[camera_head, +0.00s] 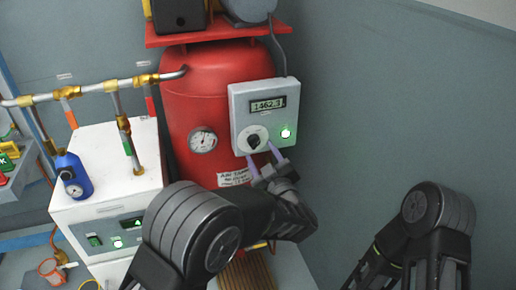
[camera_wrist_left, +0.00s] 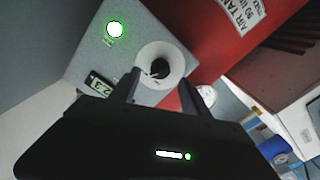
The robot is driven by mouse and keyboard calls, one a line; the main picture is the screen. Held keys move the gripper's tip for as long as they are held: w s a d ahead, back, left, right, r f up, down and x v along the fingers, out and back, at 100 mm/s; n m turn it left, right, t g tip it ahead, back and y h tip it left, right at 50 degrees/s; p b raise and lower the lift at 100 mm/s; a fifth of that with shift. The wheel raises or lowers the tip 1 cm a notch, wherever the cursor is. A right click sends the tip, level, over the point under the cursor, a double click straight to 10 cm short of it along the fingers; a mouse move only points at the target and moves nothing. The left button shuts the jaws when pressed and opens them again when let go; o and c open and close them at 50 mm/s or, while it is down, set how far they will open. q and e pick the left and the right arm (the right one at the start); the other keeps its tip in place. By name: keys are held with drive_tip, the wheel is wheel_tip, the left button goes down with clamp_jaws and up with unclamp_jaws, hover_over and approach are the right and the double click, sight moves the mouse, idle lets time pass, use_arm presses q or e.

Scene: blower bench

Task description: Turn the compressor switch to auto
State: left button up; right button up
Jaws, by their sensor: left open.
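The compressor switch (camera_head: 254,141) is a black rotary knob on a round pale plate, on a grey control box (camera_head: 238,101) fixed to the red tank. The knob also shows in the left wrist view (camera_wrist_left: 159,69), between and beyond my fingers. My left gripper (camera_head: 262,156) is open, with its two fingertips just below the knob in the head view. I cannot tell whether the tips touch the box. My right arm shows at the lower right of the head view, but its gripper is out of view.
The box carries a lit display (camera_head: 267,105) and a green lamp (camera_head: 286,133). A pressure gauge (camera_head: 203,140) sits on the red tank (camera_head: 190,100). A white cabinet (camera_head: 105,170) with brass pipes stands at left. The grey wall to the right is bare.

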use_arm(q)
drive_tip(key=v, duration=0.3)
drive_tip(key=shift+s, duration=0.1)
drive_tip(key=s+a+f+m+g+h, duration=0.2)
drive_tip(key=a+f, duration=0.1)
drive_tip(key=f, duration=0.5)
drive_tip(key=s+a+f+m+g+h, duration=0.1)
drive_tip(key=a+f+g, duration=0.15)
drive_tip(key=f, duration=0.55)
drive_tip(key=s+a+f+m+g+h, duration=0.1)
drive_tip(key=s+a+f+m+h, duration=0.15)
drive_tip(key=f, duration=0.45)
drive_tip(key=s+a+f+g+h, duration=0.15)
drive_tip(key=s+f+g, duration=0.25)
drive_tip(key=s+f, duration=0.45)
drive_tip(key=s+f+m+g+h, duration=0.1)
drive_tip(key=s+f+g, duration=0.2)
drive_tip(key=s, duration=0.8)
drive_tip(key=s+f+m+g+h, duration=0.1)
drive_tip(key=s+f+g+h, duration=0.2)
drive_tip(key=s, duration=0.7)
wheel_tip(320, 180, up, 15)
drive_tip(key=y+p, duration=0.1)
drive_tip(key=p, duration=1.4)
drive_tip(key=shift+s+a+g, duration=0.15)
drive_tip(key=shift+s+g, duration=0.2)
drive_tip(key=shift+g, duration=0.1)
